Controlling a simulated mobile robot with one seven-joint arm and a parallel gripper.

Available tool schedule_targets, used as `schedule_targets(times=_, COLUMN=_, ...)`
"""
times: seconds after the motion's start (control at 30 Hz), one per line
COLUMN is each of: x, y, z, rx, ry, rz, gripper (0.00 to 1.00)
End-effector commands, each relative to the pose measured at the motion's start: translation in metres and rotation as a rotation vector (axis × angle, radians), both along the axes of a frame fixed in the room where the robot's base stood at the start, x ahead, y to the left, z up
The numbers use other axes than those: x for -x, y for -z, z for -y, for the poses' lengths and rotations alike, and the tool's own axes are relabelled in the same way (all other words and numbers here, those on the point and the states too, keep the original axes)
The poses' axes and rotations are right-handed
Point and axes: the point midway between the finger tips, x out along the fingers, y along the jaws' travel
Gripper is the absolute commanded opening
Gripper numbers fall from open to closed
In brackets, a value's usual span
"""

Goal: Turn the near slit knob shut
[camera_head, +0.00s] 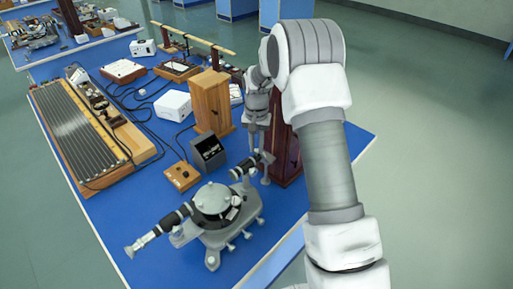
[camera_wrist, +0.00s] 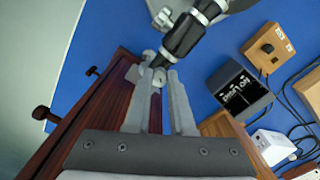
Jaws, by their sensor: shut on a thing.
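The grey spectrometer (camera_head: 215,205) stands at the near end of the blue bench, with one tube toward the lower left and another toward the upper right. The upper-right tube is black and silver in the wrist view (camera_wrist: 183,36), its end reaching my fingertips. My gripper (camera_wrist: 159,78) points at that end, with a finger on each side of a small pale knob (camera_wrist: 158,76), the slit knob, and is shut on it. In the head view my gripper (camera_head: 258,148) comes down over the tube's end. The knob is too small and covered to make out there.
A dark red wooden cabinet (camera_wrist: 117,75) with side knobs stands close beside my fingers. A lighter wooden box (camera_head: 211,103), a black meter (camera_head: 208,150) and a small wooden switch box (camera_head: 182,175) stand nearby. Cables run across the bench.

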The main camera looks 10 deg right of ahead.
Motion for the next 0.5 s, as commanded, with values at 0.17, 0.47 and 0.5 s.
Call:
schedule_targets(times=0.17, x=-0.0009, y=0.0008, z=0.0002, rx=-0.001, ry=-0.168, rz=0.004, gripper=0.00)
schedule_targets(times=0.47, x=-0.0010, y=-0.0002, z=0.0005, rx=0.000, ry=-0.443, rz=0.004, gripper=0.00)
schedule_targets(times=0.5, x=-0.0011, y=-0.0002, z=0.0006, rx=0.000, ry=-0.476, rz=0.004, gripper=0.00)
